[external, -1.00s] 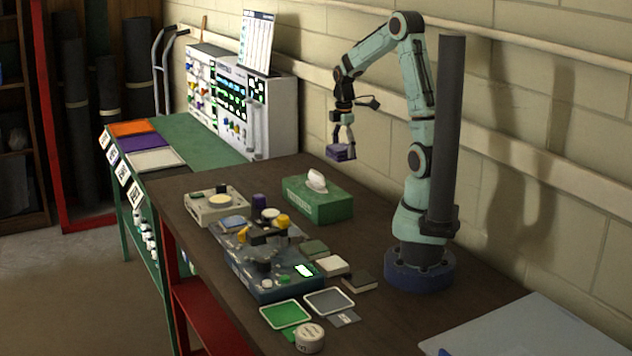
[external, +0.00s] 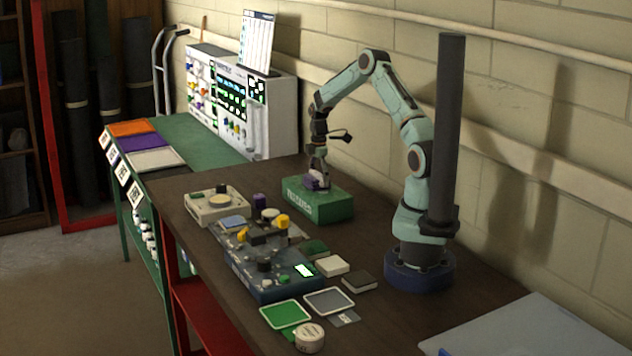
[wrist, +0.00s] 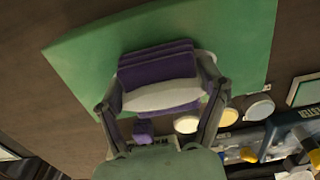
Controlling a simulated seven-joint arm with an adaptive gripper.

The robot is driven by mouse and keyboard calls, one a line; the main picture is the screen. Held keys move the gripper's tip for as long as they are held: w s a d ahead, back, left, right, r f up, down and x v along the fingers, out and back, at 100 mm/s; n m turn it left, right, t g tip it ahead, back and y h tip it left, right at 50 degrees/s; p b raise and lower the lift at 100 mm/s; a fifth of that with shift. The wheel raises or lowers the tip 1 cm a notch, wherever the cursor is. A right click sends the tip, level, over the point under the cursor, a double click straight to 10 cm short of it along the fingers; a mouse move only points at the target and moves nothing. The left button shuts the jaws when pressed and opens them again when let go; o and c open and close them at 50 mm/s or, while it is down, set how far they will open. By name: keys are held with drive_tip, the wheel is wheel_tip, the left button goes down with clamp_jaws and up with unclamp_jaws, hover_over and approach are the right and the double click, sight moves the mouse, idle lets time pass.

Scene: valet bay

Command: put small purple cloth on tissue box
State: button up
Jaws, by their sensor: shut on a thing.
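The small purple cloth (external: 311,183), a folded block, is at the top of the green tissue box (external: 320,208). My gripper (external: 319,182) points down over the box and is shut on the cloth. In the wrist view the folded cloth (wrist: 158,62) lies between the fingers (wrist: 162,88), over the green box top (wrist: 225,38). The white tissue (wrist: 160,95) shows against the cloth between the fingers. I cannot tell whether the cloth's full underside touches the box.
A grey-blue device (external: 270,288) and a beige tray unit (external: 217,208) stand left of the box. Small pads, including a white one (external: 333,265), lie in front. A dark vertical column (external: 448,130) stands by my arm.

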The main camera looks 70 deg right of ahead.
sight(319, 176)
drive_tip(key=o, duration=1.1)
drive_tip(key=shift+f, duration=0.1)
drive_tip(key=shift+o, duration=0.2)
wheel_tip(319, 176, up, 12)
drive_tip(key=s+a+r+m, duration=0.15)
drive_tip(key=a+r, duration=0.25)
drive_tip(key=a, duration=0.4)
drive_tip(key=s+a+r+m, duration=0.15)
drive_tip(key=a+r, duration=0.25)
drive_tip(key=a, duration=0.5)
drive_tip(key=s+a+f+m, duration=0.2)
drive_tip(key=s+a+m, duration=0.2)
drive_tip(key=s+a, duration=1.1)
drive_tip(key=s, duration=0.3)
drive_tip(key=shift+m+y, duration=0.4)
drive_tip(key=shift+d, duration=0.1)
